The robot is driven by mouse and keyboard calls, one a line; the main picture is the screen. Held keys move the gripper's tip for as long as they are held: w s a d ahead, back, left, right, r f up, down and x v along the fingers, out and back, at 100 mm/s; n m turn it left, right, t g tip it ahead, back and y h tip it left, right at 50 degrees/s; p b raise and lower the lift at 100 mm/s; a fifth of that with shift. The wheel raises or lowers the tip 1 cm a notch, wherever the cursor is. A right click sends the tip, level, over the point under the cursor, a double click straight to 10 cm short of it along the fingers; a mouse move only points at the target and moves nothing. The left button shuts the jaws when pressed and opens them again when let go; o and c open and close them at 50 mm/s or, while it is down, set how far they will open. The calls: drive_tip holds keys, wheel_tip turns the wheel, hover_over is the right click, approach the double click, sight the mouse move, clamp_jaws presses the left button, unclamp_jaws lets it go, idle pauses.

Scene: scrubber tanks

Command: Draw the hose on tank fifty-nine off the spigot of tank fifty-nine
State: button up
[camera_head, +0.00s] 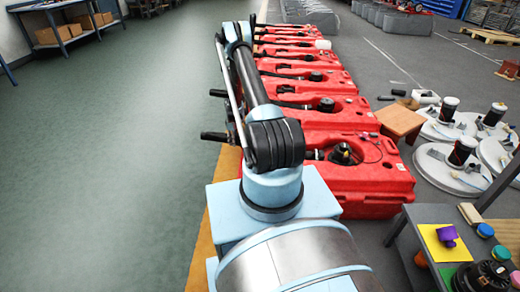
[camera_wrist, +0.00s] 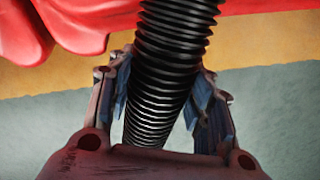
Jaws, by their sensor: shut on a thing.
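In the wrist view, my gripper (camera_wrist: 163,82) is shut around a black ribbed hose (camera_wrist: 177,30), with one finger on each side. The hose runs from the top edge down between the fingers. A red tank (camera_wrist: 75,18) shows at the top. The spigot and the hose's end on it are not visible there. In the head view, a row of red tanks (camera_head: 365,185) runs away from me. My arm covers part of the row, and I cannot make out my gripper or the held hose. No tank number is readable, so I cannot tell which is fifty-nine.
Dark hose ends (camera_head: 214,136) stick out left of the tanks over a yellow floor stripe (camera_head: 201,250). The green floor (camera_head: 110,170) on the left is clear. A wooden stool (camera_head: 398,121), white round lids (camera_head: 447,168) and a grey table (camera_head: 425,215) stand on the right.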

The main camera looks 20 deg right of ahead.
drive_tip(key=shift+a, duration=0.25)
drive_tip(key=o, duration=1.9)
drive_tip(key=shift+r, duration=0.15)
drive_tip(key=shift+r, duration=3.3)
drive_tip(key=shift+r, duration=3.55)
